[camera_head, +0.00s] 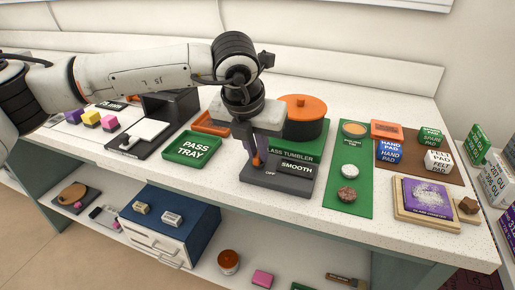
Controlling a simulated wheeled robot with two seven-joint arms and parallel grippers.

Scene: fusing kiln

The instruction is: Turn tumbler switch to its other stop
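The tumbler switch is a dark grey box (283,184) on the white bench, with a label reading "GLASS TUMBLER" at its back. Its front plate reads "OFF" on the left and "SMOOTH" on the right. A small orange lever tip (257,162) shows on the left, OFF side. My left gripper (257,155) points down over that side, with its fingertips right at the lever. The fingers hide most of the lever, and I cannot tell whether they grip it or only stand beside it. My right gripper is not in view.
A green pass tray (192,149) lies left of the switch. A large orange-lidded dark pot (303,117) stands close behind it. A green mat (349,183) with round items lies to the right, then a brown board with pads. The bench's front edge is close to the switch.

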